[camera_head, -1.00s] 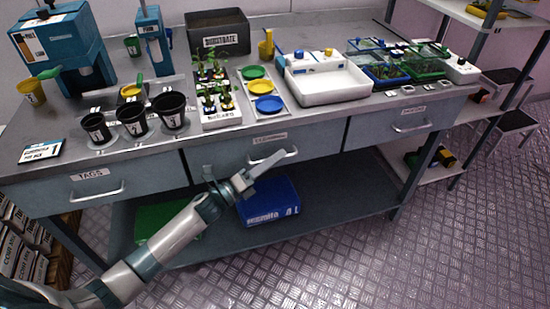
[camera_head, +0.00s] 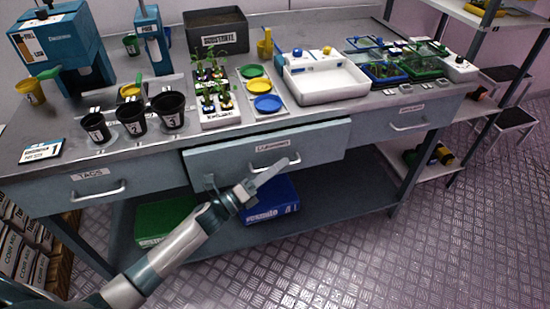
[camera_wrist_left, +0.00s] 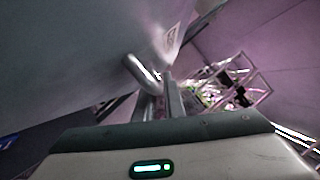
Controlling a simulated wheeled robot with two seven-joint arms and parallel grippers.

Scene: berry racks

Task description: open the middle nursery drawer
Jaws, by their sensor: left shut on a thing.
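The middle drawer (camera_head: 225,160) of the bench has a grey-blue front with a white label and a bar handle (camera_head: 292,161). Its front stands out a little from the drawers on either side, so it is partly open. My left gripper (camera_head: 272,172) is in front of it, shut on the handle. In the left wrist view the handle (camera_wrist_left: 140,72) runs into the narrow gap at the fingers (camera_wrist_left: 160,98). The fingers hide part of the handle in the head view. The inside of the drawer does not show clearly. My right gripper is not in view.
The TAGS drawer (camera_head: 60,190) is at the left and another drawer (camera_head: 385,128) at the right; both look shut. Blue (camera_head: 272,203) and green (camera_head: 160,222) bins stand on the lower shelf. Pots, seedlings and trays fill the bench top. The floor in front is clear.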

